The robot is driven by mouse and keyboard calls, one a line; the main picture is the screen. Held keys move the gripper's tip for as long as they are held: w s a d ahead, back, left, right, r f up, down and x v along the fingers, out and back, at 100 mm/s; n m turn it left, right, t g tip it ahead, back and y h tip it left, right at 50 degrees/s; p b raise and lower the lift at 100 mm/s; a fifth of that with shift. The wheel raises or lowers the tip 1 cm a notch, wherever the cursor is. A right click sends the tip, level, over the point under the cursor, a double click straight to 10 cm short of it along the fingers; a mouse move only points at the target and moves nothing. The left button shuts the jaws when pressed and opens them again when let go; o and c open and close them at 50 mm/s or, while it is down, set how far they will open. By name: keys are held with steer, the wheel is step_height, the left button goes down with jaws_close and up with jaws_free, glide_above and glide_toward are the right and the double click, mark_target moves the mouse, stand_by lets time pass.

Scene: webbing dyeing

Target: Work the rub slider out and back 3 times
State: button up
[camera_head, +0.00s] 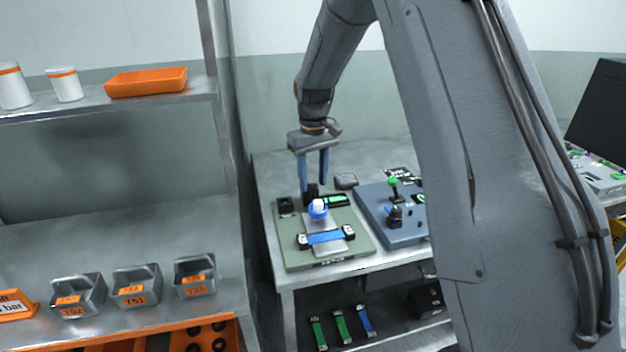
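A green-grey rub fixture (355,250) lies on the metal bench. On it a blue strip (325,237) is held between two black-and-white clamps, over a grey plate. A round white knob with a blue collar (318,208), which looks like the slider's handle, stands just behind the strip. My gripper (314,190) points down over the fixture's back part. Its two blue fingers are apart, with the tips close behind and above the knob. I see nothing clearly held between them. Whether a finger touches the knob cannot be told.
A blue-grey fixture with a green-topped lever (394,183) stands to the right, partly behind my arm. A small grey block (346,181) lies behind the fixtures. Shelving at left holds labelled grey bins (136,287) and an orange tray (146,82). Coloured strips (340,326) lie below the bench.

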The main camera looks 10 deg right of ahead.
step_height(320, 180, up, 8)
steer(key=shift+f+b, duration=0.25)
steer(key=shift+b, duration=0.8)
